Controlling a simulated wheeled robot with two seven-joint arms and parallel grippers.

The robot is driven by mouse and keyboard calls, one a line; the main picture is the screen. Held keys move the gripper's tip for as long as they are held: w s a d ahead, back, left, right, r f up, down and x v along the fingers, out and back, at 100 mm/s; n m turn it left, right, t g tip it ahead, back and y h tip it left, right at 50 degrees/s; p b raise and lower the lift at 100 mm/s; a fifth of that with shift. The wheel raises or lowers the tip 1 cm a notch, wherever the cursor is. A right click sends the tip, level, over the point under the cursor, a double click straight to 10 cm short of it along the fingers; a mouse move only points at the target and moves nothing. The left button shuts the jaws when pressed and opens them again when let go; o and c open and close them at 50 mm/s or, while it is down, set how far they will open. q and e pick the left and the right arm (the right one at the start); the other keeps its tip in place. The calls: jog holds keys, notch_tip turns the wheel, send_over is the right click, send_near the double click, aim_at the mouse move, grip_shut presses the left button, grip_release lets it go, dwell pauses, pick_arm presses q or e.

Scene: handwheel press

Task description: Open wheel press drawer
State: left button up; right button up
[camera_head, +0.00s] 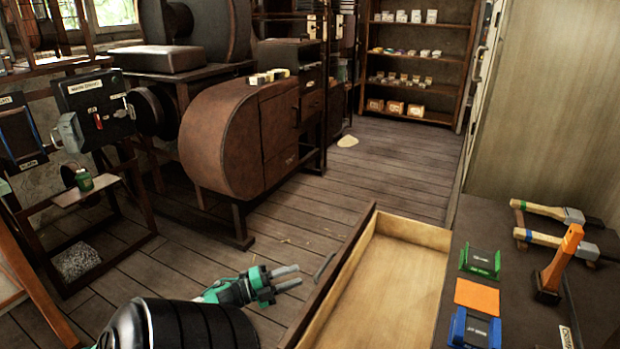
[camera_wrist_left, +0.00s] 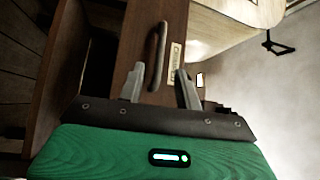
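A wooden drawer (camera_head: 400,270) with a pale, empty interior stands pulled out from the dark worktop at the lower right of the head view. Its dark front rim faces left, and a dark curved handle (camera_head: 323,267) shows just outside it. My left gripper (camera_head: 296,276) is left of the drawer front, with its fingers pointing toward the handle. In the left wrist view the handle (camera_wrist_left: 157,55) lies ahead of the two parted fingers (camera_wrist_left: 159,88), beside a label plate. The fingers look empty and apart from the handle. My right gripper is not in view.
The dark worktop (camera_head: 495,222) holds green, orange and blue pieces, hammers and an orange-handled tool. A rounded brown cabinet (camera_head: 235,135) stands at the back left, and shelves (camera_head: 420,60) are at the far wall. Wooden floor (camera_head: 300,220) between cabinet and drawer is mostly clear.

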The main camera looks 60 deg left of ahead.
pick_arm(q)
jog(key=shift+v, duration=1.7)
